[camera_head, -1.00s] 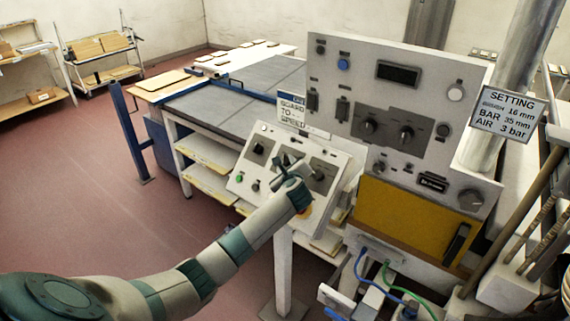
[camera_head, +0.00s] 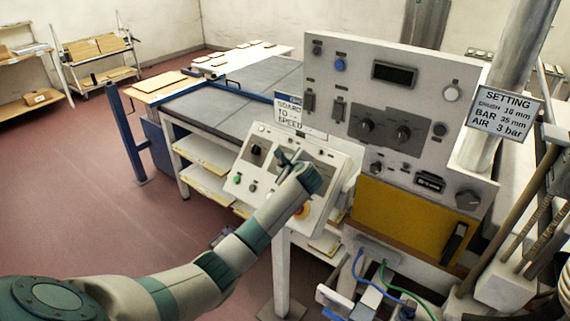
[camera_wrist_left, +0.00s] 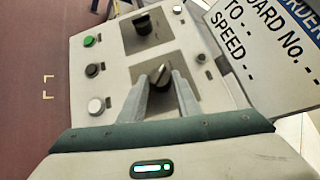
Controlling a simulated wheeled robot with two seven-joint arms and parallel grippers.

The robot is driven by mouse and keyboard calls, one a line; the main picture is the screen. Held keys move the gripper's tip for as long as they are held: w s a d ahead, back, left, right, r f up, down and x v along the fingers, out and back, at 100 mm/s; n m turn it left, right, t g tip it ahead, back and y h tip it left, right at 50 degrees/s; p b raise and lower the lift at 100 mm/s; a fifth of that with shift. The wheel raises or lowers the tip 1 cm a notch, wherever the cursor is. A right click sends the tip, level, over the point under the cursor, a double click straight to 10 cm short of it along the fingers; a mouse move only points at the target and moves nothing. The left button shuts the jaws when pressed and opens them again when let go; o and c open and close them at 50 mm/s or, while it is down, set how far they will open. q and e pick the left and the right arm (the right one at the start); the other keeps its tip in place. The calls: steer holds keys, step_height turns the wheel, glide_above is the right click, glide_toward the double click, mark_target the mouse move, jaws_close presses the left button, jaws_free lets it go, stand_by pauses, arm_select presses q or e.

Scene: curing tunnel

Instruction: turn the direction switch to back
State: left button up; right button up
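The small tilted control panel (camera_head: 247,172) stands on a post at the middle of the head view. It carries two dark rotary switches, and I cannot read which is the direction switch. One switch (camera_wrist_left: 160,80) sits between the fingers of my left gripper (camera_wrist_left: 162,82) in the wrist view; its pointer is tilted. The fingers stand apart on either side of it, with no clear contact. The other switch (camera_wrist_left: 142,26) is farther up in that view and is free. In the head view my left gripper (camera_head: 287,160) partly hides the panel's middle. My right gripper is not in view.
Push buttons, one green (camera_wrist_left: 89,41), line the panel's edge. A large grey console (camera_head: 345,60) rises right behind the panel. A card sign (camera_head: 289,115) stands at its back edge. Floor at left is clear.

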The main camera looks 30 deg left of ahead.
arm_select(q)
steer(key=o, duration=0.3)
steer(key=shift+s+d, duration=0.1)
steer(key=shift+s+d+r, duration=0.2)
steer(key=shift+s+d, duration=0.05)
steer(key=shift+d, duration=0.1)
steer(key=b+v, duration=0.5)
steer(key=v, duration=1.1)
steer(key=shift+r, duration=0.1)
